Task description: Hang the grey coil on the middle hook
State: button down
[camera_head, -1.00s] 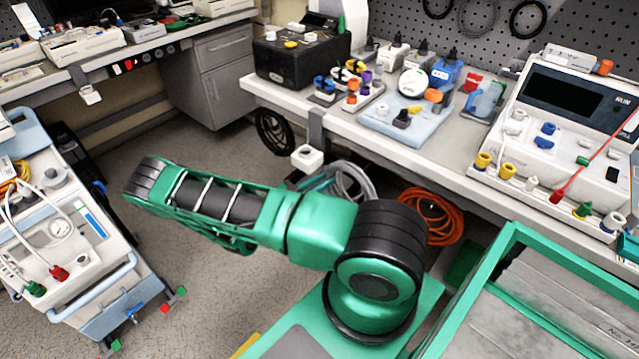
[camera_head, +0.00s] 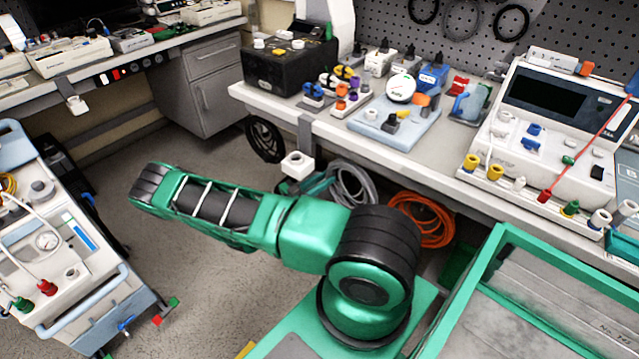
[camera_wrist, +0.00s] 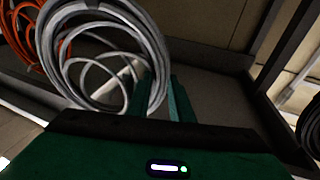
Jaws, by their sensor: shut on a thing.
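The grey coil (camera_head: 356,187) is below the front edge of the bench in the head view, partly hidden by my arm. My gripper (camera_wrist: 162,98) is shut on its rim in the wrist view, where the grey coil (camera_wrist: 157,62) fills the upper left. An orange coil (camera_head: 447,226) is just right of the grey coil. A black coil (camera_head: 262,142) hangs under the bench to the left. A white hook-like end (camera_head: 297,165) sticks out at the bench front between the black and grey coils.
More coils hang on the pegboard (camera_head: 380,20). A cart (camera_head: 80,280) stands at left. Open floor (camera_head: 170,190) lies between them.

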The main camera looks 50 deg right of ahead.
jog(key=shift+w+d, duration=0.1)
jog(key=shift+d, duration=1.85)
jog(key=shift+w+d+f, duration=0.1)
jog(key=shift+d+f, duration=0.6)
jog(key=shift+f, duration=0.1)
jog(key=c, duration=1.5)
grip_release()
jog(key=v, duration=1.1)
jog(key=shift+f, duration=0.1)
